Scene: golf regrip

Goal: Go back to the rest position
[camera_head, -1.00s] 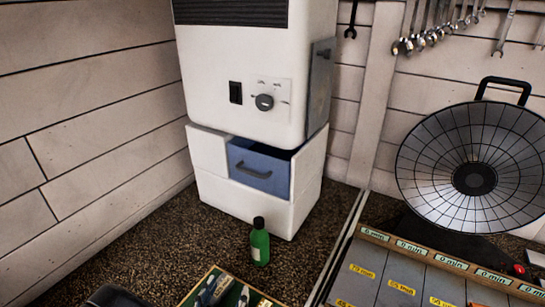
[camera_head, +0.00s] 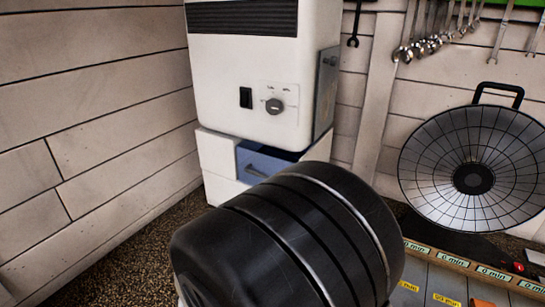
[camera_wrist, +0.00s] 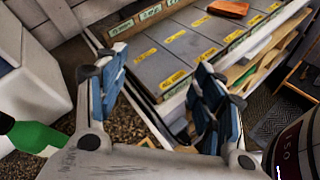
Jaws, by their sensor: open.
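My gripper (camera_wrist: 163,68) shows in the wrist view with its two blue-padded fingers spread wide. Nothing is between the fingers. Behind them, in that view, is a bench with grey labelled compartments (camera_wrist: 182,42). A green bottle (camera_wrist: 35,138) shows at the left edge of the wrist view, outside the fingers and apart from them. In the head view a large black part of my arm fills the lower middle. It hides the gripper, the bottle and the floor in front of the white cabinet.
A white machine with a dial (camera_head: 262,75) stands on a white cabinet whose blue drawer (camera_head: 262,163) is partly open. A round mesh-fronted heater (camera_head: 440,150) is at the right. Wrenches (camera_head: 425,40) hang on the wall. An orange item (camera_wrist: 229,8) lies on the bench.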

